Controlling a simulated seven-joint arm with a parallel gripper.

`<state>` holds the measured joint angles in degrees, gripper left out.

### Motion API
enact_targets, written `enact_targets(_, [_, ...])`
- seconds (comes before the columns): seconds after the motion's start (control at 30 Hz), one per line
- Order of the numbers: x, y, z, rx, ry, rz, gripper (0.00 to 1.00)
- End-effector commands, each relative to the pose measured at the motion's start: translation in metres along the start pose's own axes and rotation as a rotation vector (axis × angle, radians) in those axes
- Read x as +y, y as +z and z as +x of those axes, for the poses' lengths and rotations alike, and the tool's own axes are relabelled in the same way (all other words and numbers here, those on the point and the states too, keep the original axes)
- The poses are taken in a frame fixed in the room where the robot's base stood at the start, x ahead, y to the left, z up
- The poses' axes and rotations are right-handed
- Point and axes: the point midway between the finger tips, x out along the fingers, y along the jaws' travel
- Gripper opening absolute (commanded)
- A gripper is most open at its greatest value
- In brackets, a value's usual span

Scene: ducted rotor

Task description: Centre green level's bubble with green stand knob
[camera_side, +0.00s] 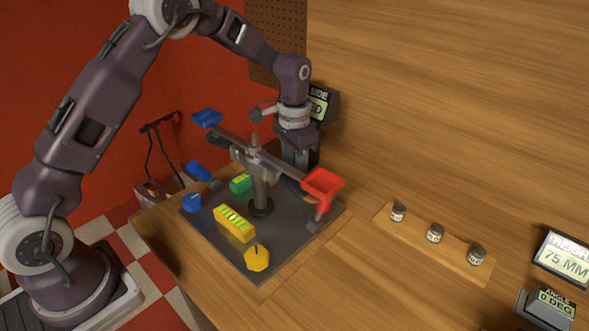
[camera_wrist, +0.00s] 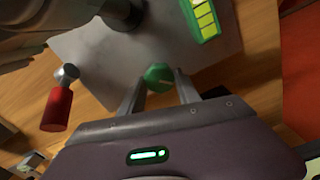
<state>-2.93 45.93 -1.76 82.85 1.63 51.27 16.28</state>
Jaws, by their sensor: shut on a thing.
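The green stand knob (camera_wrist: 159,77) has a pale line on its top and sits between my gripper's (camera_wrist: 160,86) two fingers in the wrist view, with the jaws shut on it. The green level (camera_wrist: 203,16) lies at the top of the wrist view, with a yellow-green segmented window; I cannot make out where its bubble is. In the side view the green level (camera_side: 240,183) is on the grey plate, left of the central post. My gripper (camera_side: 300,158) points down behind the beam there, and the green knob is hidden.
A yellow level (camera_side: 234,222), yellow knob (camera_side: 257,259) and blue knob (camera_side: 192,203) are on the plate (camera_side: 290,252). Three small jars stand on a wooden strip (camera_side: 415,237) to the right.

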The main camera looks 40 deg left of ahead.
Motion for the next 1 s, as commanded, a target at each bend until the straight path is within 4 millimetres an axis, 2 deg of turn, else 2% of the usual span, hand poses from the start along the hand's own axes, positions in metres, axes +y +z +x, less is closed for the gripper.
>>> enact_targets(0.53, [-0.0001, -0.0006, -0.0012, 0.003, 0.0, -0.024, 0.0])
enact_targets(0.57, [-0.0001, -0.0007, -0.0012, 0.003, 0.0, -0.024, 0.43])
enact_targets(0.63, [-0.0001, -0.0006, -0.0011, 0.002, 0.0, -0.024, 0.57])
enact_targets(0.67, [-0.0001, -0.0005, -0.0009, 0.002, 0.0, -0.024, 0.61])
enact_targets(0.93, [-0.0001, -0.0003, -0.0007, 0.001, 0.0, -0.023, 0.61])
enact_targets(1.0, [-0.0003, -0.0008, -0.0058, 0.003, -0.001, -0.023, 0.61])
